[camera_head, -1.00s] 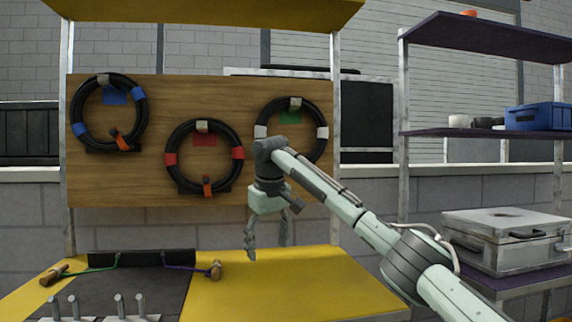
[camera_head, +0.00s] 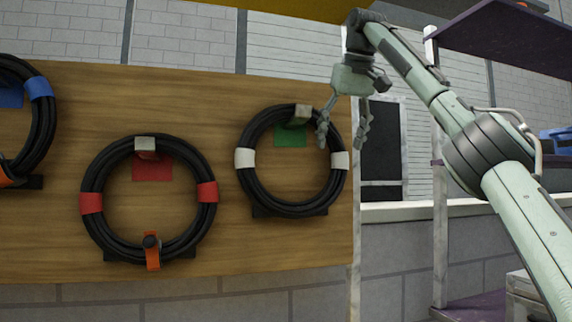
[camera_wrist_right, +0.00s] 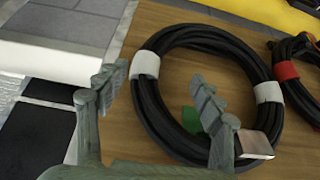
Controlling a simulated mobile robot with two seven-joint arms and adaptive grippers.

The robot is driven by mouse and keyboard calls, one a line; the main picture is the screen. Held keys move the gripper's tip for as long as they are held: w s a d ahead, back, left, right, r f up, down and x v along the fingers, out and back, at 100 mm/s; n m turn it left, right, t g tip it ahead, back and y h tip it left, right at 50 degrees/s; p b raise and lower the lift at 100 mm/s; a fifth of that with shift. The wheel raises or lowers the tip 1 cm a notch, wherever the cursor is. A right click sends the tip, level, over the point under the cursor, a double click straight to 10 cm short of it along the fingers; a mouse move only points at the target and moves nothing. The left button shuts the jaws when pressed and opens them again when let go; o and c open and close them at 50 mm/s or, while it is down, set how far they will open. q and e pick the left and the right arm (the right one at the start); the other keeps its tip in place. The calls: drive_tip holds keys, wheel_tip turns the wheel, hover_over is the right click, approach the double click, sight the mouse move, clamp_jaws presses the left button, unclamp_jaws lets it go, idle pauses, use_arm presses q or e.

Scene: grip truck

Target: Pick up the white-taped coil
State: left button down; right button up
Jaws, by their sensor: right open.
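The white-taped coil (camera_head: 257,196) is a black cable ring with white tape at its left and right sides. It hangs at the right of a wooden board, on a pale peg (camera_head: 299,115) in front of a green patch. My right gripper (camera_head: 342,142) is open and empty, fingers down, in front of the coil's upper right. In the right wrist view, one finger overlaps the coil (camera_wrist_right: 153,113) and the inside of its ring, the other shows outside it. Whether they touch it, I cannot tell. My left gripper is out of view.
A red-taped coil (camera_head: 92,177) with an orange strap hangs to the left, and a blue-taped coil (camera_head: 46,125) is cut off at the left edge. The wooden board (camera_head: 250,259) ends just right of the white-taped coil. A shelf rack (camera_head: 440,220) stands farther right.

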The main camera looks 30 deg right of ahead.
sight(340, 157)
drive_tip(key=x, duration=0.4)
drive_tip(key=d+x, duration=0.1)
drive_tip(key=x, duration=0.2)
drive_tip(key=shift+f, duration=0.1)
drive_tip(key=shift+s, duration=0.1)
clamp_jaws()
idle(0.5)
